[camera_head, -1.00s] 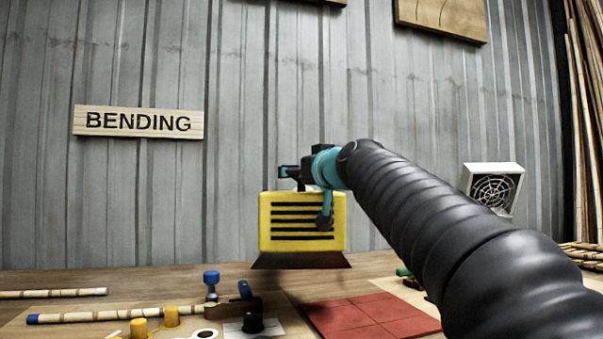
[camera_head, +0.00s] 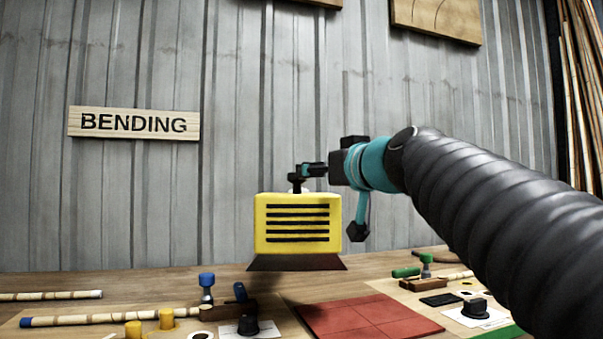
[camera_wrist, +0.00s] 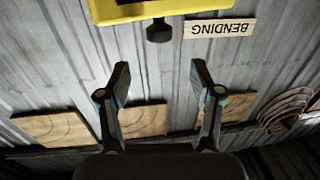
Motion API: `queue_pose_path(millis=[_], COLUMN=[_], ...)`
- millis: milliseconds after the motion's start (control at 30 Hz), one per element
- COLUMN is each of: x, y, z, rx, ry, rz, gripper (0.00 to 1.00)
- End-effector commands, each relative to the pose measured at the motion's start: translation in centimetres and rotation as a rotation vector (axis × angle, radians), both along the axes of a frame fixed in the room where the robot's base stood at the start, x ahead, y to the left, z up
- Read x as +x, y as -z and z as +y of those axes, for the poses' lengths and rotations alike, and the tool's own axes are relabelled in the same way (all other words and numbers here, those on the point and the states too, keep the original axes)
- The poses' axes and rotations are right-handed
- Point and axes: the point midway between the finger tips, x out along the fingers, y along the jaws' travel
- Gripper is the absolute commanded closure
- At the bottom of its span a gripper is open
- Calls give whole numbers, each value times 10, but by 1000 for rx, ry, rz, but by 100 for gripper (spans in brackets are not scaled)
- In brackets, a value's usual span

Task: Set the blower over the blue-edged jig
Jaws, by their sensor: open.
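The blower (camera_head: 298,225) is a yellow box with black slots, a dark flared skirt and a black knob on top. It is upright above the back of the table, with no support visible under it. The blue-edged jig (camera_head: 225,315) lies at front left of it, with blue knobs and a blue-tipped rattan pole. My gripper (camera_head: 308,171) is beside the blower's knob, at its upper right. In the wrist view my gripper (camera_wrist: 160,77) is open and empty. The blower's knob (camera_wrist: 159,31) shows beyond the fingertips, apart from them.
A red tiled mat (camera_head: 370,315) lies right of the blue-edged jig. A green-marked jig (camera_head: 440,290) is farther right, under my arm. A rattan pole (camera_head: 50,296) lies at left. The BENDING sign (camera_head: 134,123) hangs on the metal wall.

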Motion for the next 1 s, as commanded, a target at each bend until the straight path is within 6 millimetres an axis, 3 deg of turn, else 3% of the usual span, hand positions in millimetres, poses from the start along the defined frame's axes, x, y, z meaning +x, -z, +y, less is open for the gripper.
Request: queue_pose_path(millis=[367,400,533,667,800,1000], x=[-8,-8,-5,2,13,21], y=[1,1,7,32,61,80], z=[-2,-2,-5,-17,-40,-88], rx=[0,0,27,152,387,780], ry=[-1,-1,-3,-13,-31,-100], rz=[1,1,25,132,292,492], gripper=[35,37,70,100,100,100])
